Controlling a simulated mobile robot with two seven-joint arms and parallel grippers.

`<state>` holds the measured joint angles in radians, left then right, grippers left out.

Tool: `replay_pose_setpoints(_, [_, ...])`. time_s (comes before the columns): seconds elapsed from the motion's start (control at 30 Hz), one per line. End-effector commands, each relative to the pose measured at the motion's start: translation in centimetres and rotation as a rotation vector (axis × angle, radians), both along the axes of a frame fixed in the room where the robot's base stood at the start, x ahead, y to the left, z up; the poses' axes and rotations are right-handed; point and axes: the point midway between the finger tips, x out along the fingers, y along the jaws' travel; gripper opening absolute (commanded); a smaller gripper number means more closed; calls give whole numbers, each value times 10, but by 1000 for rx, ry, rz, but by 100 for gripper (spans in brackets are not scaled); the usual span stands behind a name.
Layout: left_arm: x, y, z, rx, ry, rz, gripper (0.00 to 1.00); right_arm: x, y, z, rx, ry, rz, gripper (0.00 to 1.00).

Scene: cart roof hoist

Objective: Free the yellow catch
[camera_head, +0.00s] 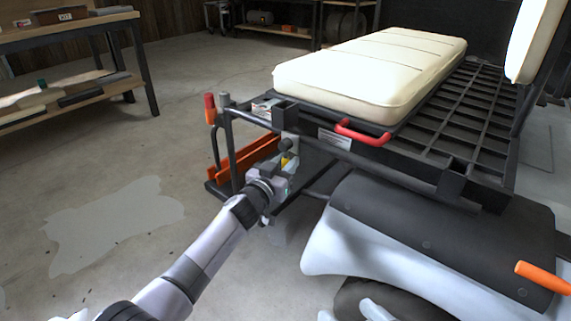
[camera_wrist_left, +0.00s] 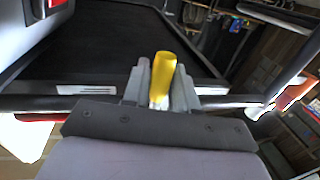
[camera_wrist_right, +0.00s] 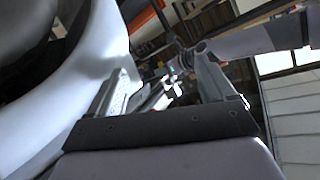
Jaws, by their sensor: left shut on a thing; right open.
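The yellow catch (camera_wrist_left: 165,70) stands between the two grey fingers of my left gripper (camera_wrist_left: 161,86) in the left wrist view. The fingers are shut on it, and its rounded yellow end sticks out past them. In the head view only a little of the yellow catch (camera_head: 285,160) shows, at the near end of the cart's black frame below the cream seat. My left gripper (camera_head: 283,176) hides the rest. My right gripper (camera_wrist_right: 165,78) is open in the right wrist view, with nothing between its fingers.
The cart has a cream seat cushion (camera_head: 370,68), a red handle (camera_head: 363,133) and a black slatted rack (camera_head: 470,105). A pale body panel with a dark cover (camera_head: 430,235) stands at the right. A workbench (camera_head: 70,37) is at the back left. The floor at left is clear.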

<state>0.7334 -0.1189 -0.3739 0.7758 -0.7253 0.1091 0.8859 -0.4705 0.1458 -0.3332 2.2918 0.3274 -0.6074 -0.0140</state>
Motion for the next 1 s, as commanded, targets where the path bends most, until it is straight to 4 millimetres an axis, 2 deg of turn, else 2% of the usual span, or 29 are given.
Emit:
replay_pose_setpoints(0.27, [2,3,-3,55,-40,-1,0,2,-3,-5,-19,-21,-9,83])
replay_pose_setpoints(0.6, [10,14,-1,251,-180,-1,0,-4,-19,-6,-97,-118,-34,83])
replay_pose_setpoints(1.0, [17,24,5,449,-322,0,0,-4,-28,-2,-152,-202,-56,83])
